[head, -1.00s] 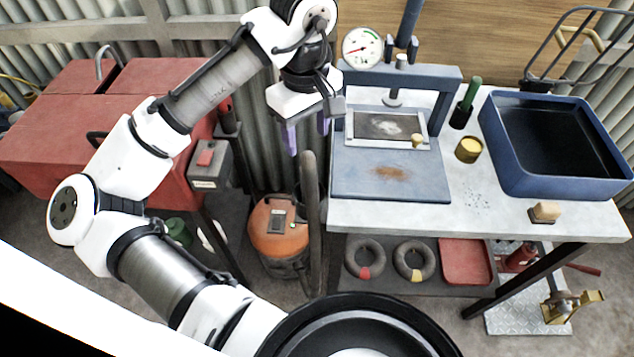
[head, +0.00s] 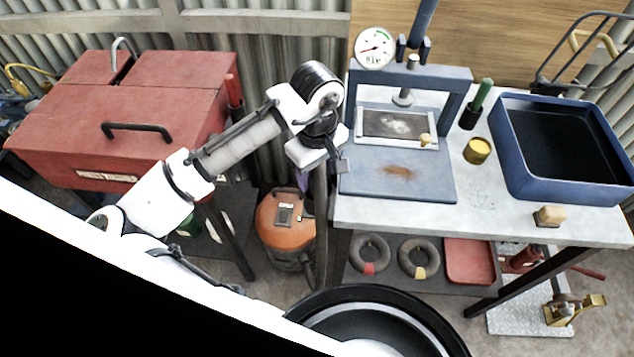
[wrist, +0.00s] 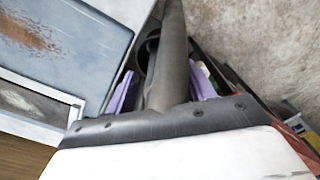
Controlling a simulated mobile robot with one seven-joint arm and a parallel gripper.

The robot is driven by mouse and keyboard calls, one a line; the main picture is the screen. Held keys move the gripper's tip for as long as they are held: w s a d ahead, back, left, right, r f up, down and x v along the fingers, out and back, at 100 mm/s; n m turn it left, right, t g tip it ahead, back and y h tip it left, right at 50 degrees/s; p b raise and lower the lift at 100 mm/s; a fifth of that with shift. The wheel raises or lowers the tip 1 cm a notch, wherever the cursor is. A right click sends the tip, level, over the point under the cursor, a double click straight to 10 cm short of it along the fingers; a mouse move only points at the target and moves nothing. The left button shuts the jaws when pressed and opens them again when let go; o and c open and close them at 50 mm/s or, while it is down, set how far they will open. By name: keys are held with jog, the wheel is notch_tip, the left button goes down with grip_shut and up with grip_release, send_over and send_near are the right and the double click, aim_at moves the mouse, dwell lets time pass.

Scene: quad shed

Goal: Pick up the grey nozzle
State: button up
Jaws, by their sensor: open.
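The grey nozzle (wrist: 172,50) is a long tube, seen in the wrist view running between the two purple fingers of my gripper (wrist: 164,88). In the head view the nozzle (head: 319,225) stands upright beside the orange vacuum (head: 286,222). My gripper (head: 308,178) hangs over its upper part, pointing down, and hides its top. The fingers are open, one on each side of the tube. Whether either finger touches it, I cannot tell.
The workbench (head: 400,216) with the blue press (head: 395,185) stands close to the right of the nozzle. A red chest (head: 120,130) is at left. A ribbed metal wall (head: 265,50) is behind. Two rings and a red tray (head: 468,262) lie on the shelf below.

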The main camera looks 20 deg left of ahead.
jog(key=c, duration=1.1)
jog(key=shift+o, duration=0.2)
jog(key=shift+r, duration=0.1)
